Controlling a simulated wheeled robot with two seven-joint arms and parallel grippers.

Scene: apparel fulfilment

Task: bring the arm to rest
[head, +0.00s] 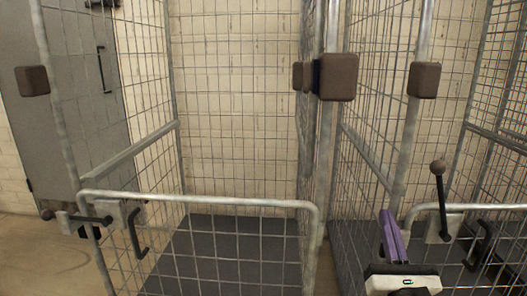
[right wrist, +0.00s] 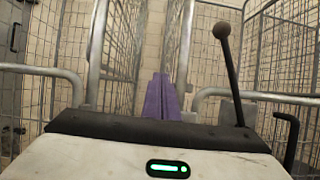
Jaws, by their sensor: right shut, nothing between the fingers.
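My right gripper (head: 392,235) shows at the lower right of the head view, with purple fingers and a white body. It is shut and empty, its fingers side by side. In the right wrist view the shut purple fingers (right wrist: 161,98) point ahead, toward the gap between two wire cages. In the head view they appear in front of the right cage, left of a lever with a round brown knob (head: 438,167). I cannot tell whether they touch the cage. My left gripper is not in view.
A wire roll cage (head: 200,200) with a low front gate and dark floor (head: 235,250) stands ahead and looks empty. A second cage (head: 465,208) stands right, close to my right gripper. A grey door (head: 75,130) is at the left. Bare floor (head: 50,255) shows lower left.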

